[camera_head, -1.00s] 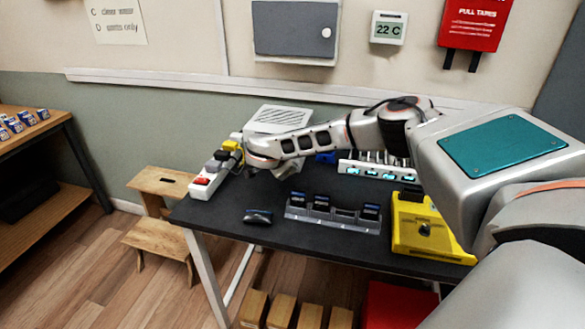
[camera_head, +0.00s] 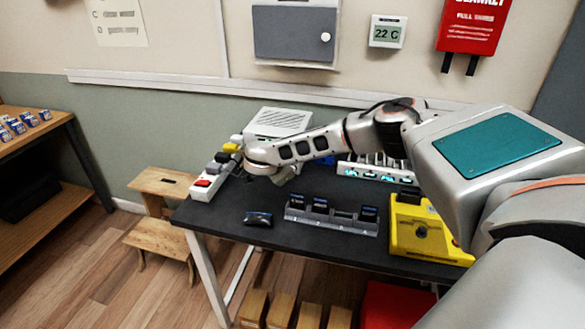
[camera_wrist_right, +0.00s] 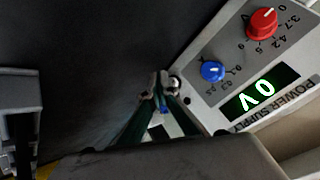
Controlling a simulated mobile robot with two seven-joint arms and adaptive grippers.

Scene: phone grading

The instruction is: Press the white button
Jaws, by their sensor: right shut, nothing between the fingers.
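In the right wrist view a power supply (camera_wrist_right: 208,102) shows at the right, with a red knob (camera_wrist_right: 262,23), a blue knob (camera_wrist_right: 212,71) and a green display (camera_wrist_right: 258,97) reading 0 V. A small round whitish part, seemingly the white button (camera_wrist_right: 174,83), sits at the panel's left edge. My right gripper (camera_wrist_right: 163,84) is shut and empty, its tips right beside that part; I cannot tell whether they touch. In the head view a white slatted box (camera_head: 279,122) stands at the back of the table, partly behind my right arm. My left gripper is not in view.
The dark table (camera_head: 235,235) also holds a power strip (camera_head: 209,180) with a red switch, a small dark device (camera_head: 258,218), a grey slotted rack (camera_head: 333,216), a lit white rack (camera_head: 375,172) and a yellow unit (camera_head: 422,230). The front left of the table is mostly clear.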

